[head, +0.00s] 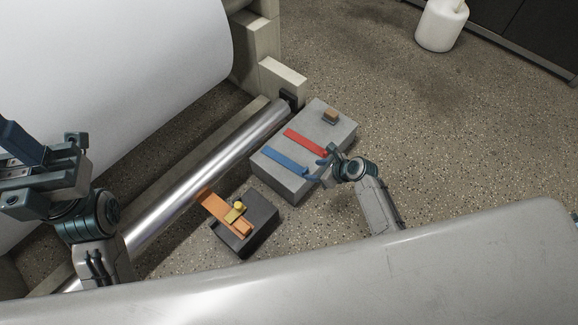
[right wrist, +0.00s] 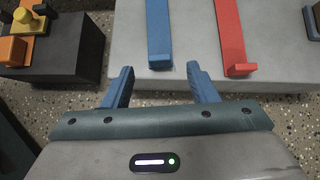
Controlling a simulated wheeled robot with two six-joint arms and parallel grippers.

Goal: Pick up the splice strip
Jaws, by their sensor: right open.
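A blue strip (head: 284,161) and a red strip (head: 303,141) lie side by side on a grey block (head: 283,183). The frames do not show which one is the splice strip. My right gripper (head: 321,165) is open and empty at the block's near right side, by the strips' ends. In the right wrist view the blue strip (right wrist: 159,36) lies ahead between the two fingers (right wrist: 162,84), apart from them. The red strip (right wrist: 229,36), with a raised end, lies to its right. My left gripper (head: 22,160) is at the left edge; its jaw opening is unclear.
A small brown block (head: 330,115) sits on the grey block's far end. A dark box (head: 252,232) with an orange tool (head: 222,210) and yellow knob stands at lower left. A metal roller (head: 205,165) and large white roll (head: 110,70) are on the left.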

